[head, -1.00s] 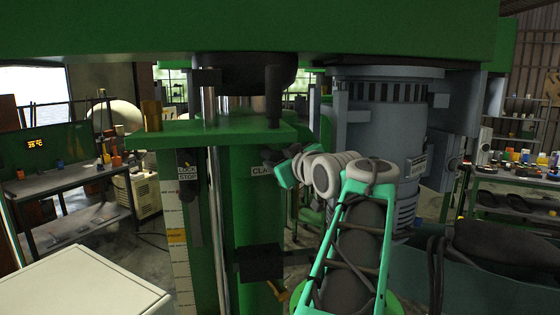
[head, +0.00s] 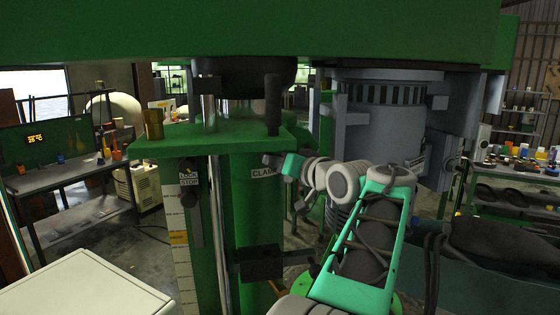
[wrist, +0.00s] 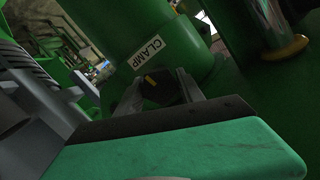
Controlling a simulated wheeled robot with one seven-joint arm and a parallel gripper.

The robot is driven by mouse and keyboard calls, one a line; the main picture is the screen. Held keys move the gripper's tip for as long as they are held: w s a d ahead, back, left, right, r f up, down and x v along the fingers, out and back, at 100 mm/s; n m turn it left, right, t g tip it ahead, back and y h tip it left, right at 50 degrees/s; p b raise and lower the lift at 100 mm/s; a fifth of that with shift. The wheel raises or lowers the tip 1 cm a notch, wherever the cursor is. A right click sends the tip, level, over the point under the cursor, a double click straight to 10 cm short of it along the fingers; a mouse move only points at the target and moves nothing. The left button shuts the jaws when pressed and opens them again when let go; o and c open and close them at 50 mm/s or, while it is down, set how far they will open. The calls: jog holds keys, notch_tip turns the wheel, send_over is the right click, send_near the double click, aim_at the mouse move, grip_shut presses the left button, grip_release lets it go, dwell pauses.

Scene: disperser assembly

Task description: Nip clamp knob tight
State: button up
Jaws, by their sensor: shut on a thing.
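The clamp knob (wrist: 163,92) is a dark round knob with a yellow mark, in the wrist view just below the white CLAMP label (wrist: 147,53) on the green column. My gripper (wrist: 160,91) has one finger on each side of the knob and is shut on it. In the head view the CLAMP label (head: 262,173) is partly covered by my arm's end. My gripper (head: 270,160) is at the column's right side there. The knob is too small and dark there to make out clearly.
A green plate (head: 215,140) juts out above the knob, with a dark rod beside it. A lever with a LOCK/STOP label (head: 189,178) is left of the column. A black block (head: 260,262) sits lower down. The grey motor (head: 385,125) stands close on the right.

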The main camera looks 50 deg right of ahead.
jog(key=shift+f+m, duration=0.1)
jog(key=shift+m, duration=0.3)
jog(key=o, duration=1.3)
jog(key=b+v, duration=0.2)
jog(key=v, duration=0.6)
jog(key=shift+w, duration=0.1)
